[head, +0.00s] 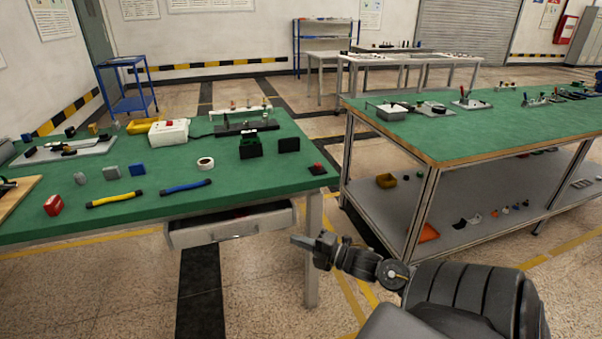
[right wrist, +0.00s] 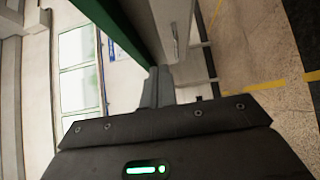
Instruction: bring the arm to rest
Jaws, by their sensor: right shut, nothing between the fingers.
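My right gripper (head: 296,241) is at the lower middle of the head view, shut and empty. It is in front of the green table's right front leg, beside the open drawer (head: 232,224). In the right wrist view its closed fingers (right wrist: 158,86) point toward the table edge and the drawer side. I cannot tell whether they touch anything. My right arm (head: 370,264) reaches in from the lower right. My left gripper is not in view.
The left green table (head: 240,180) holds tools, small boxes and a white box (head: 168,131). A second green-topped bench (head: 470,133) with a lower shelf stands at the right. Open floor (head: 260,285) lies below the drawer. A blue cart (head: 128,90) stands at the back left.

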